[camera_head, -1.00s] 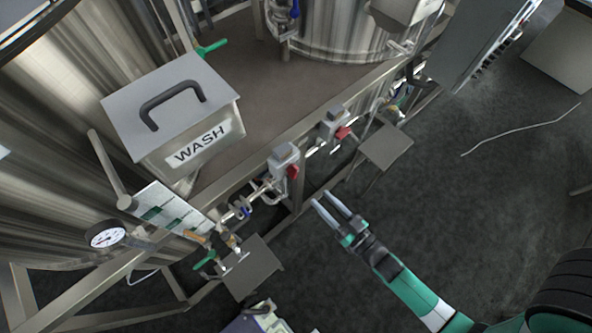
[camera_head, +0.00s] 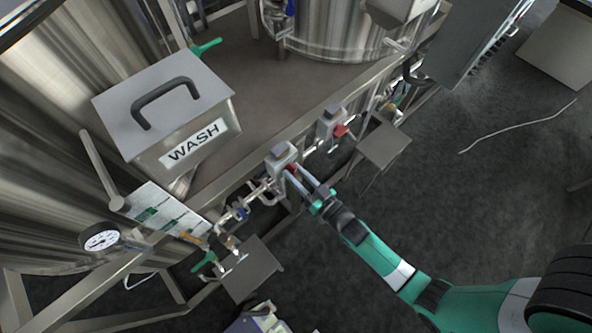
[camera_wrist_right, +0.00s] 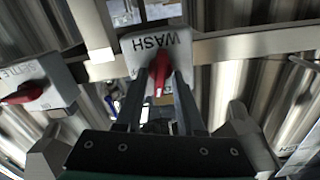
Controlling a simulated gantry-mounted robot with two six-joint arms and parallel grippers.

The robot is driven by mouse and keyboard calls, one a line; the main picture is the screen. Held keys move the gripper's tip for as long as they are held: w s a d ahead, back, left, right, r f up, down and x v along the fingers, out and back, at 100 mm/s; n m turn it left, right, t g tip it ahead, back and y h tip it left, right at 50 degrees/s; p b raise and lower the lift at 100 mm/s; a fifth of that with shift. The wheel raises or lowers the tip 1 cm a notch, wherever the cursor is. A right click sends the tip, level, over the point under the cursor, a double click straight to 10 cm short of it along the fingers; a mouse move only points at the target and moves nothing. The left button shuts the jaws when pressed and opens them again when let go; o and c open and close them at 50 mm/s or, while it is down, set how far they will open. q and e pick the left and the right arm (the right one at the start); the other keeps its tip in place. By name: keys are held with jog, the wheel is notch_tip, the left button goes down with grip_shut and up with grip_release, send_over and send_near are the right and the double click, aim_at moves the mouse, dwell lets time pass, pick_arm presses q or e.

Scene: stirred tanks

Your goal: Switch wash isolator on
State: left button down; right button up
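The wash isolator (camera_head: 281,153) is a grey box with a red handle (camera_head: 291,168), on the frame rail below the WASH tank box. In the right wrist view its WASH label (camera_wrist_right: 160,42) reads upside down, and its red handle (camera_wrist_right: 159,80) points down the picture. My right gripper (camera_head: 296,172) is at this isolator. In the wrist view its two fingers (camera_wrist_right: 160,78) stand on either side of the red handle, open; whether they touch it I cannot tell. My left gripper is not in view.
A second isolator (camera_head: 331,120) with a red handle (camera_head: 340,130) sits farther along the rail; its label in the wrist view (camera_wrist_right: 28,72) is partly cut off. The WASH box (camera_head: 165,95), a gauge (camera_head: 100,238) and piping stand left.

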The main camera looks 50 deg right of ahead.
grip_shut()
jog(key=shift+a+f+n+b, duration=0.1)
jog(key=shift+n+b, duration=0.45)
jog(key=shift+n, duration=0.95)
jog(key=shift+o, duration=1.1)
grip_release()
